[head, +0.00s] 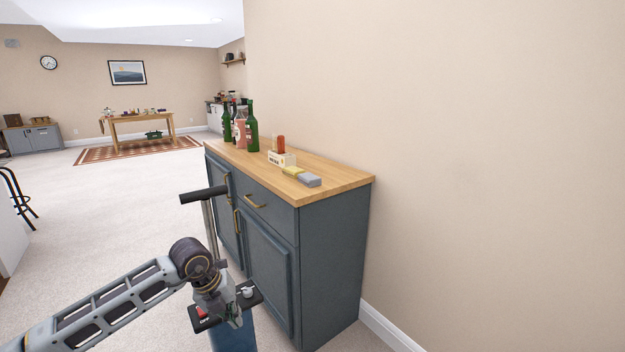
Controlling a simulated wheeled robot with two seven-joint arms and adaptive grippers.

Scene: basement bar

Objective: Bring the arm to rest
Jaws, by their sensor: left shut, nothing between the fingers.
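My left arm comes in from the lower left, and my left gripper (234,318) is shut and empty at the bottom middle. It points down in front of a device with a black T-shaped handle (204,194) on a grey rod. The device has a dark top plate (256,296) with a red "OFF" label (202,311) and a pale knob (247,291), above a blue body (236,338). The gripper overlaps the plate in the picture; I cannot tell whether it touches. My right gripper is not in view.
A blue-grey cabinet (330,240) with a wooden top stands close on the right against a beige wall. Green bottles (252,128), a small labelled box (282,159) and a yellow-grey block (300,176) are on it. Carpet (110,210) is open at left; a wooden table (139,118) stands far back.

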